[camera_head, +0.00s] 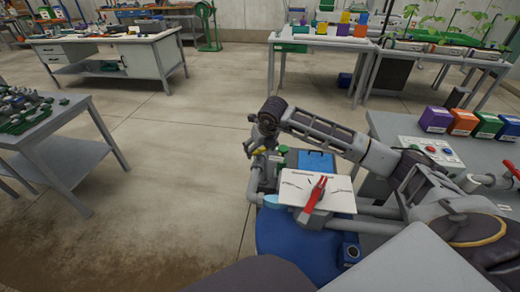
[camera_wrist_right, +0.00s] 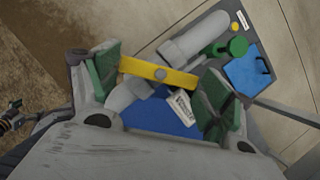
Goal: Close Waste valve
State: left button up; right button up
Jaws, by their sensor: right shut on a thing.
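The Waste valve's yellow lever (camera_wrist_right: 158,73) lies across a grey pipe in the right wrist view, with a pivot at its middle. A small white label (camera_wrist_right: 182,105) sits beside it, its text too small to read. My right gripper (camera_wrist_right: 160,82) has its green-padded fingers at the two ends of the lever and is shut on it. In the head view my right gripper (camera_head: 259,147) reaches down at the far end of the pipework, and its wrist hides most of the valve. My left gripper is not in view.
A white plate with a red lever (camera_head: 316,191) stands nearer, above a blue drum (camera_head: 290,242). Grey pipes (camera_head: 254,182) run close around the valve. A bench (camera_head: 385,125) with coloured boxes is at the right. Open floor (camera_head: 180,170) lies to the left.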

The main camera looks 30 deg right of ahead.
jog(key=shift+w+m+h, duration=0.1)
jog(key=shift+m+h, duration=0.2)
jog(key=shift+m, duration=0.4)
jog(key=shift+a+m+b, duration=0.1)
jog(key=shift+m+b, duration=0.3)
jog(key=shift+m, duration=0.2)
jog(key=shift+m+h, duration=0.6)
jog(key=shift+m, duration=0.5)
jog(key=shift+a+m+g+h+b, duration=0.15)
jog(key=shift+m+g+h+b, duration=0.2)
jog(key=shift+m, duration=0.75)
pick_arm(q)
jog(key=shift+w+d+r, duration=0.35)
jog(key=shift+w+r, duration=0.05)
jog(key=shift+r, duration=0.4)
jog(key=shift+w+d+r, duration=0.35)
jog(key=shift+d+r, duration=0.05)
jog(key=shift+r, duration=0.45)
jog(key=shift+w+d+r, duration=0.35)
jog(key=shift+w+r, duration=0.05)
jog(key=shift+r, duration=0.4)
pick_arm(e)
jog(key=shift+m, duration=0.4)
jog(key=o, duration=1)
